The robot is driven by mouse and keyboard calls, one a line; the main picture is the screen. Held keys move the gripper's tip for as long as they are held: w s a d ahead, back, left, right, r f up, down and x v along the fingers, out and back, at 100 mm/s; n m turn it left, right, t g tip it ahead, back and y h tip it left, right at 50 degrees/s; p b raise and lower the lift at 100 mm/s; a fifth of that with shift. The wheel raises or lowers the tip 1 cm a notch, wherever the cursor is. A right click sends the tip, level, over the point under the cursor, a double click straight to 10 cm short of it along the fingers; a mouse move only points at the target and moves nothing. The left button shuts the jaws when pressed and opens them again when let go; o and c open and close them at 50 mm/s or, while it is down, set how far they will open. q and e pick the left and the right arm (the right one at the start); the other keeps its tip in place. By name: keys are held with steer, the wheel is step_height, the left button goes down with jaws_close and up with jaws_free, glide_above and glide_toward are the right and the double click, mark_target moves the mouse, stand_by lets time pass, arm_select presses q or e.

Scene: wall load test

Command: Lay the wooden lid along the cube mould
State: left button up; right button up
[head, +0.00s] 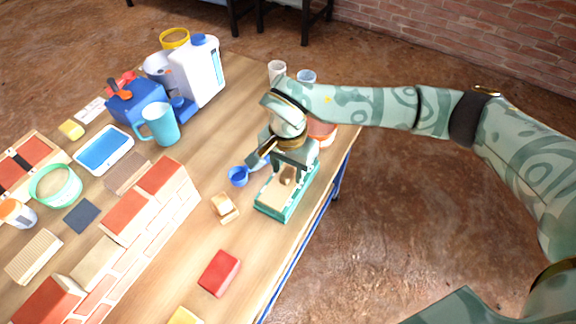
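The cube mould (302,201) is a teal, long rectangular box near the table's right edge. A flat tan wooden surface (272,198) lies along its top, inside the teal rim; it looks like the lid, but I cannot tell how it is seated. A small brown piece (288,174) stands up from it. My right gripper (291,173) is directly over the mould's far half, its fingers apart on either side of the brown piece, with no clear contact. The hand hides the mould's far end. My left gripper is out of view.
A blue cup (238,176) and a small wooden block (224,208) sit close left of the mould. A red block (219,273) lies nearer. A low brick wall (135,250) crosses the left. Cups (277,70), a mug (160,124) and a white jug (198,72) stand behind.

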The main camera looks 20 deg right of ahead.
steer(key=shift+r, duration=0.35)
arm_select(q)
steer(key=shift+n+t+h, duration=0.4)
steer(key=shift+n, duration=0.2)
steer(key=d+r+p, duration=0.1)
steer(key=p, duration=0.1)
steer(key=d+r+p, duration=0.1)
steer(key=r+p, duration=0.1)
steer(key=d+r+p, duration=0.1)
steer(key=p, duration=0.2)
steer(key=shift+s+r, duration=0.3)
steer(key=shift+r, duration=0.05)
arm_select(e)
step_height(320, 180, up, 16)
steer(key=shift+f, duration=0.2)
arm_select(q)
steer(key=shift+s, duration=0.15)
arm_select(e)
steer(key=shift+s+f, duration=0.1)
